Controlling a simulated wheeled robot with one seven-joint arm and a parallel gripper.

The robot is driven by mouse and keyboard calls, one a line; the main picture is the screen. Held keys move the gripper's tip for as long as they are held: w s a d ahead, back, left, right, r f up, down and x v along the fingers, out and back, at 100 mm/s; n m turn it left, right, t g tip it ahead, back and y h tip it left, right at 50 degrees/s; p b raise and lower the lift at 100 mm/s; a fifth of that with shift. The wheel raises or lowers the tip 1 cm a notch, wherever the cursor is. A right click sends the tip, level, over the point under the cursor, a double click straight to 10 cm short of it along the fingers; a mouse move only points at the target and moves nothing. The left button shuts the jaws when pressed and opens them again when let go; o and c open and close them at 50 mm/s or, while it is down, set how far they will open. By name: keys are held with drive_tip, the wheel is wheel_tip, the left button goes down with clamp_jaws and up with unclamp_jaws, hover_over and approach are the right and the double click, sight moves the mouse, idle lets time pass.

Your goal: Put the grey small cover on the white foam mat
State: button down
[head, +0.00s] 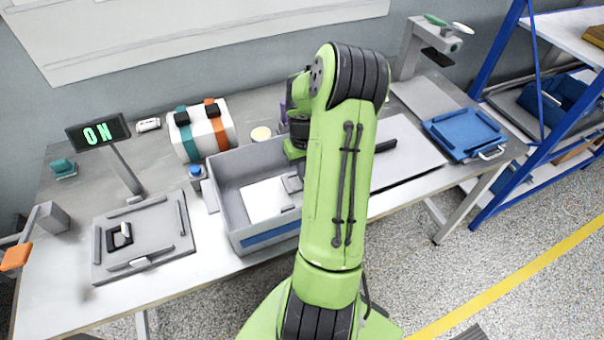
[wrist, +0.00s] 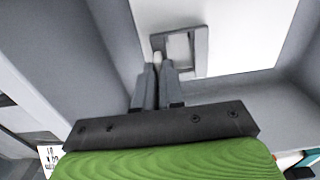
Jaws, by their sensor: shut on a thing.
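The white foam mat (head: 262,200) appears to be the white sheet on the floor of a grey bin; it also fills much of the wrist view (wrist: 235,35). The grey small cover (head: 292,185) is a square piece with a paler recessed middle, over the mat's edge inside the bin. In the wrist view the cover (wrist: 201,50) is at the fingertips of my gripper (wrist: 160,68). The fingers are close together and shut on it. I cannot tell whether the cover touches the mat. My arm hides the fingers in the head view.
The grey bin's walls (head: 228,215) surround the gripper closely. A pale flat panel (head: 415,155) and a blue tray (head: 465,135) are to the right. A grey fixture (head: 160,240), an ON display (head: 98,132) and a striped case (head: 203,128) are to the left.

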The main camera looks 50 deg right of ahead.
drive_tip(key=shift+f, duration=0.65)
drive_tip(key=shift+f, duration=0.1)
drive_tip(key=c, duration=1.2)
unclamp_jaws()
drive_tip(key=shift+c, duration=0.2)
